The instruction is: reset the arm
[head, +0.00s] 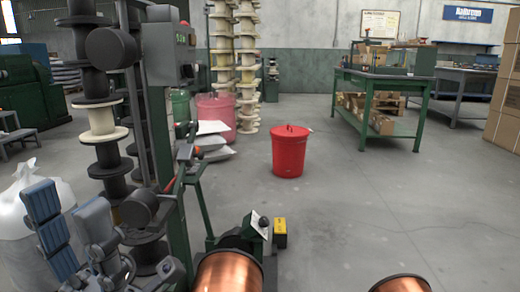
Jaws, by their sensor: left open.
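My left gripper (68,212) is at the lower left of the head view, with its blue-grey padded fingers pointing up and spread apart. Nothing shows between the fingers. It appears in front of a whitish plastic bag (18,235) and beside a stack of dark spools (98,90). My right gripper is not in view. A copper spool (228,272) shows at the bottom middle, and another copper spool (400,284) is cut off by the bottom edge.
A green-framed machine (178,130) stands right of my left gripper. A red lidded bin (288,152) stands on open grey floor. A green workbench (385,90) with boxes is at the right. Tall pale spool stacks (222,60) stand behind.

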